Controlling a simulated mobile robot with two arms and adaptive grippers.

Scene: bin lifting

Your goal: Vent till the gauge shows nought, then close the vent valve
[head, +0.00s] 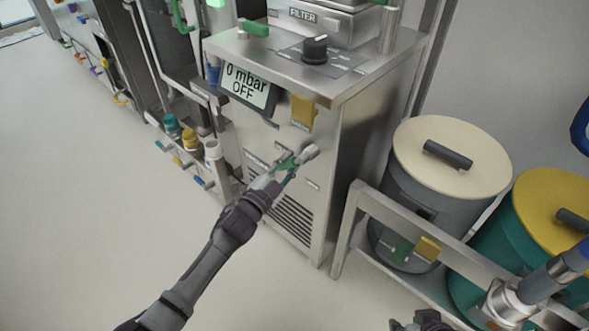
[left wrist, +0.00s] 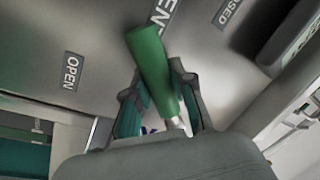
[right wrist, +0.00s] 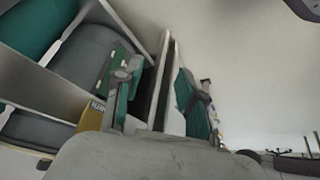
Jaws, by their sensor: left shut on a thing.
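The gauge display (head: 247,85) on the front of the steel cabinet reads "0 mbar OFF" in the head view. My left gripper (head: 286,167) is at the cabinet front below it, shut on the vent valve's green handle (left wrist: 148,58). In the left wrist view the handle stands between both fingers (left wrist: 158,92), its free end lying between the "OPEN" label (left wrist: 71,72) and the partly cut-off "CLOSED" label (left wrist: 229,12).
A rack (head: 352,215) with a cream-lidded grey bin (head: 400,190) and a yellow-lidded teal bin (head: 490,245) stands right of the cabinet. A black knob (head: 315,48) sits on the cabinet top. The floor (head: 80,190) at left is clear.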

